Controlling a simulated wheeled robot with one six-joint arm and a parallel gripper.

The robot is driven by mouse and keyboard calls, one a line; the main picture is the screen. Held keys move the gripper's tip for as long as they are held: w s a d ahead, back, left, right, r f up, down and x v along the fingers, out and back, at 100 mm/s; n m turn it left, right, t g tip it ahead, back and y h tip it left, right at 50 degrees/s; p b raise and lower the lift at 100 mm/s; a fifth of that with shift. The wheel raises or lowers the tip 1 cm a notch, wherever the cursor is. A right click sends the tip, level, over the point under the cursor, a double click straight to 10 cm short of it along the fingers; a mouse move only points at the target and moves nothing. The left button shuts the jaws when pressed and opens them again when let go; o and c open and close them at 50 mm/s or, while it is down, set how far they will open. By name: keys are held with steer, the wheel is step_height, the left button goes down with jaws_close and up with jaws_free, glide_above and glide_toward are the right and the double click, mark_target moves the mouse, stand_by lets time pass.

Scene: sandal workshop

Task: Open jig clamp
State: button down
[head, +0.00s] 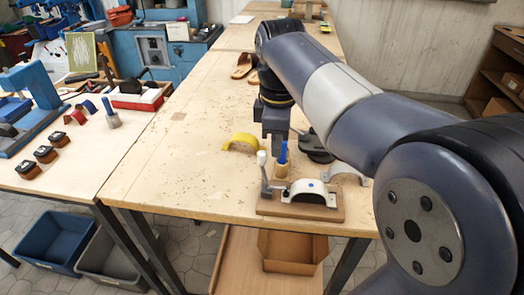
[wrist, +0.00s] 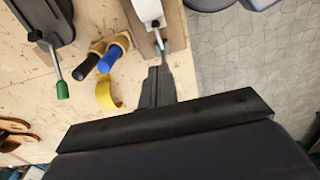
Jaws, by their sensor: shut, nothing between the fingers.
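The jig (head: 310,191) has a white curved form on a wooden base (head: 330,213) near the table's front edge. Its clamp lever (head: 264,175) stands roughly upright at the left end, with a white knob (head: 262,158) on top. My gripper (head: 276,145) is shut and empty, pointing down just above and behind the lever in the head view. In the wrist view, my gripper (wrist: 156,75) covers part of the view beyond the jig's grey metal end (wrist: 158,40); the white knob is not clearly seen there. I cannot tell whether the fingers touch the lever.
A wooden holder (head: 282,170) with blue (wrist: 109,60) and black (wrist: 86,68) handled tools stands close beside the jig. A yellow tape roll (head: 240,143) lies behind-left.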

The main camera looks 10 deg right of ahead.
steer(key=shift+f, duration=0.1)
stand_by(0.3)
steer(key=shift+f+b, duration=1.35)
steer(key=shift+f, duration=0.9)
steer(key=shift+a, duration=0.15)
